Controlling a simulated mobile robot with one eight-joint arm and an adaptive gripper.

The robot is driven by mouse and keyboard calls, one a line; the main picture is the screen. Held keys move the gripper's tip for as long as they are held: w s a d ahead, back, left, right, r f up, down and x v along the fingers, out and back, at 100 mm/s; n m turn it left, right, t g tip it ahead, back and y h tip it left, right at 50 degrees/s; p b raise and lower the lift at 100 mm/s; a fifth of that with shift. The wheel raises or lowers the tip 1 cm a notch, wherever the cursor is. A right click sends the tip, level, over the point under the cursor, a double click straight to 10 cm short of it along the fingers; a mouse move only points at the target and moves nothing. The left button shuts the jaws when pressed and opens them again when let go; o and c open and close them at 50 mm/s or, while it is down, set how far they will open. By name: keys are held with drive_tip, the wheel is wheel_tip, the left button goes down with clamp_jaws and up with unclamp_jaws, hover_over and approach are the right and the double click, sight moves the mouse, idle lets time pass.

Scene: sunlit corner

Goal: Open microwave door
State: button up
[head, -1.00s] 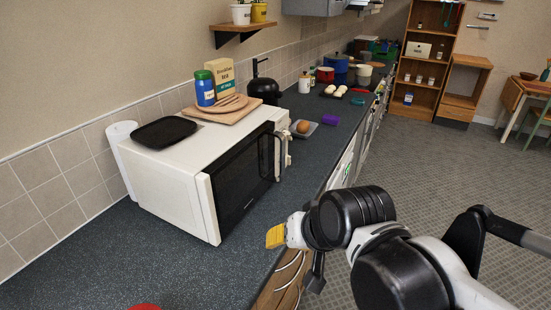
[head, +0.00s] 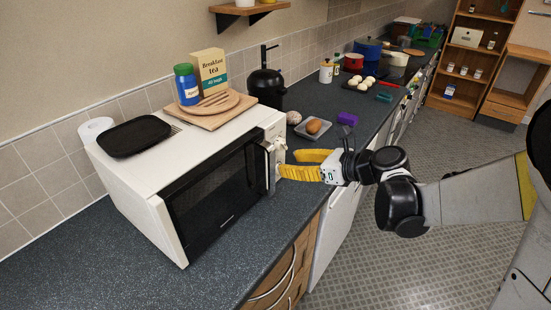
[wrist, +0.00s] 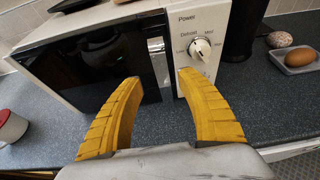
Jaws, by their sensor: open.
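The white microwave (head: 130,185) stands on the counter with its dark glass door (head: 215,190) shut. Its vertical handle (head: 268,165) is at the door's right edge and shows as a shiny bar in the wrist view (wrist: 157,55). The control panel with a dial (wrist: 199,48) is to the right of it. My gripper (head: 289,163) is open and empty, its yellow fingers pointing at the handle side of the microwave front. In the wrist view, the handle appears between the two fingertips (wrist: 159,77), beyond them. I cannot tell whether a finger touches anything.
On the microwave are a black tray (head: 134,136), wooden boards (head: 215,108), a blue jar (head: 187,84) and a tea box (head: 211,70).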

sight(273, 162)
drive_tip(key=b+x, duration=0.1)
drive_tip(key=x, duration=0.6)
drive_tip(key=shift+w+a+f+b, duration=0.2)
drive_tip(key=shift+w+b, duration=0.05)
drive_tip(key=shift+b, duration=0.1)
clamp_jaws()
